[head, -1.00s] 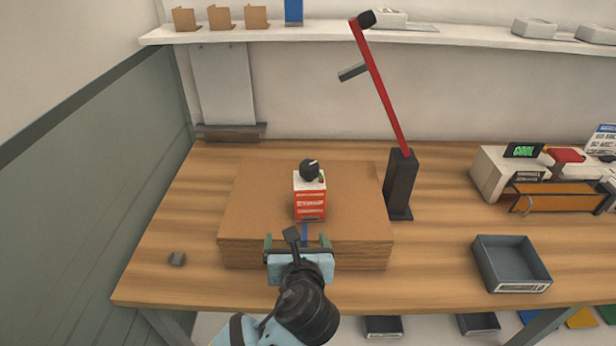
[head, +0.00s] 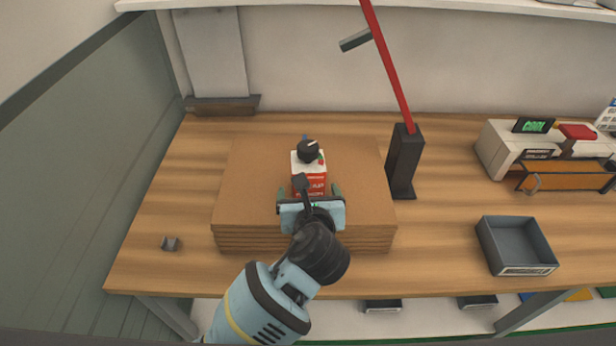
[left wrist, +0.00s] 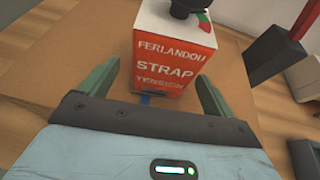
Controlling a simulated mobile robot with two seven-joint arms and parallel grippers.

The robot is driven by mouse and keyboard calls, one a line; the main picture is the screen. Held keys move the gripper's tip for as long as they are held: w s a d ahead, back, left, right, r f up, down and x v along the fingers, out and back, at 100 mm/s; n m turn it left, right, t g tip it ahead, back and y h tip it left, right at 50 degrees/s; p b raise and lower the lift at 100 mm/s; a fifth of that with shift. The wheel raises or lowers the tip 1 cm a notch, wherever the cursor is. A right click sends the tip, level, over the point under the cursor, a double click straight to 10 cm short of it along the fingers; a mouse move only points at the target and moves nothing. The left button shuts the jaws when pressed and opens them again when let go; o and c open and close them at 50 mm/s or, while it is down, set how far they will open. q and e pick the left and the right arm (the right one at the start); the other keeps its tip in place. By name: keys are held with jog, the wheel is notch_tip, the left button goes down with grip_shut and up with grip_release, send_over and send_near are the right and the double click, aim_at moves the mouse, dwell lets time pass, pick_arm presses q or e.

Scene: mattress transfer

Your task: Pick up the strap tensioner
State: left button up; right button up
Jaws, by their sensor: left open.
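The strap tensioner (head: 310,171) is a red and white box with a black knob on top. It stands upright on a stack of brown cardboard sheets (head: 245,205). In the left wrist view the tensioner (left wrist: 174,50) shows its red face, lettered "STRAP TENSION". My left gripper (head: 309,192) is at the near side of the box, its fingers spread. In the left wrist view the open left gripper (left wrist: 152,85) has its green fingers on either side of the box's lower front, with gaps visible. A bit of blue strap shows below the box. My right gripper is not in view.
A black post with a red arm (head: 402,160) stands right of the stack. A grey tray (head: 515,245) lies further right, before a white machine (head: 500,150). Bare wood surrounds the stack.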

pick_arm(q)
jog(key=shift+x, duration=2.4)
jog(key=shift+d, duration=0.1)
jog(key=c, duration=1.4)
jog(key=shift+r, duration=0.1)
jog(key=shift+c, duration=1.2)
